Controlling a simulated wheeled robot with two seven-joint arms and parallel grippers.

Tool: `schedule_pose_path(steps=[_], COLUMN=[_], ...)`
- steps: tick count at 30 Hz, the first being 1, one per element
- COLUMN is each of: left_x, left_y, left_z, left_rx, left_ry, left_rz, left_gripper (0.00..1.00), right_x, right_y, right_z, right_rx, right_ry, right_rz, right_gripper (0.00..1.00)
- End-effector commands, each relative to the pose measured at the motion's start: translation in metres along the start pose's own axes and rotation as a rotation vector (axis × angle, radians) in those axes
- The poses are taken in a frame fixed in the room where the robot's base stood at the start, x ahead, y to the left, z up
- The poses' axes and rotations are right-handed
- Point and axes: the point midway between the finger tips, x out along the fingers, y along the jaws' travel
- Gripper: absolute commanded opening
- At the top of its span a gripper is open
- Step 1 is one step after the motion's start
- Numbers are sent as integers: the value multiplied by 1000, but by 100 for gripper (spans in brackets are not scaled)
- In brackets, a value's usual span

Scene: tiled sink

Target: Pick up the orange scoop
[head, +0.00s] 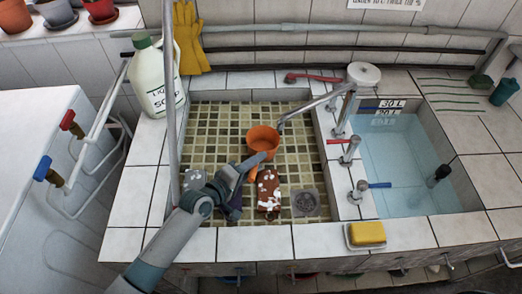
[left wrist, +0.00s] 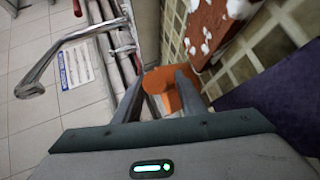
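The orange scoop (head: 263,139) is in the tiled sink basin (head: 205,120), near its middle, and its round cup shows in the head view. My left gripper (head: 258,158) reaches in from the lower left, its fingertips just below the cup, hiding part of the scoop. In the left wrist view the scoop (left wrist: 158,80) shows at and beyond the fingertips. The two fingers of my left gripper (left wrist: 158,84) stand apart there, with nothing clearly clamped between them. Contact with the scoop cannot be told. My right gripper is not in view.
A red, white-spotted block (head: 268,190) and dark purple cloth (head: 235,203) lie below the scoop. A metal faucet (head: 315,103) overhangs the basin's right side. A soap jug (head: 150,75) stands at the back left; a yellow sponge (head: 367,233) lies on the front rim.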

Motion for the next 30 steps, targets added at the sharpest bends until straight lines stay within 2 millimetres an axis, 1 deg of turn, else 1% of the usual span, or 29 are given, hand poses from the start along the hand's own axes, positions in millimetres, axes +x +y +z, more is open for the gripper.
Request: schedule_pose_path(steps=[11,12,14,15,16,26,30], left_x=[0,0,0,0,0,0,-2], left_y=[0,0,0,0,0,1,6], left_z=[0,0,0,0,0,0,0], left_rx=[0,0,0,0,0,0,1], left_ry=[0,0,0,0,0,0,0], left_rz=[0,0,0,0,0,1,2], left_gripper=[37,28,13,4,0,0,0], right_x=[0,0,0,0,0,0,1], right_y=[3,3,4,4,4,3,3], right_z=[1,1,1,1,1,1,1], right_rx=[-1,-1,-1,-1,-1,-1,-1], right_ry=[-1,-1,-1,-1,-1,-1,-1], right_rz=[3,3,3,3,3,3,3], right_gripper=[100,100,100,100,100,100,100])
